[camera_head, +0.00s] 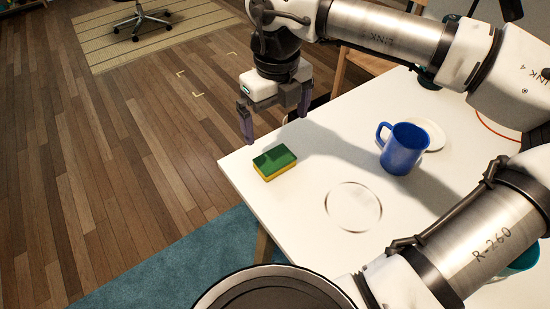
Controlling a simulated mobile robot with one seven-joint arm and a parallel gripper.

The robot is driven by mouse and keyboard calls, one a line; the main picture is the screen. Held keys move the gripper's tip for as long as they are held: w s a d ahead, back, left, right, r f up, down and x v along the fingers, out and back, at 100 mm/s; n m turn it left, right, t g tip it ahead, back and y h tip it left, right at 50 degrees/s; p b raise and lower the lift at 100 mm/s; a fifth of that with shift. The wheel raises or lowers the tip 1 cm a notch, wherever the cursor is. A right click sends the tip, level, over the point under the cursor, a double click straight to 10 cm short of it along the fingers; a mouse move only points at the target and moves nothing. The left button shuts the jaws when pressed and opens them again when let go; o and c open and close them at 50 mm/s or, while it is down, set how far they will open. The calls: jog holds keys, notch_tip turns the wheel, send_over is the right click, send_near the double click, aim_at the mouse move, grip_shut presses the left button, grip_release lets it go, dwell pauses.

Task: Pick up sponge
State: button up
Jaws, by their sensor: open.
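A sponge (274,162), green on top and yellow below, lies flat on the white table (300,220) near its left corner. My gripper (275,125) points down, just behind and above the sponge in the picture. Its two fingers are apart, one at the left and one at the right, with nothing seen between them. The fingers do not appear to touch the sponge. The sponge is fully in view.
A blue mug (403,149) stands right of the sponge, with a white plate (433,134) behind it. A faint ring marks the table in front of the mug. The table's left edge is close to the sponge. My arm spans the right side.

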send_over(277, 161)
jog(key=f, duration=0.6)
jog(key=shift+a+f, duration=0.2)
jog(key=shift+f, duration=0.15)
jog(key=shift+d+f+p, duration=0.15)
jog(key=shift+f+p, duration=0.15)
jog(key=shift+f, duration=2.4)
jog(key=c, duration=1)
jog(key=shift+r, duration=0.1)
notch_tip(277, 161, up, 20)
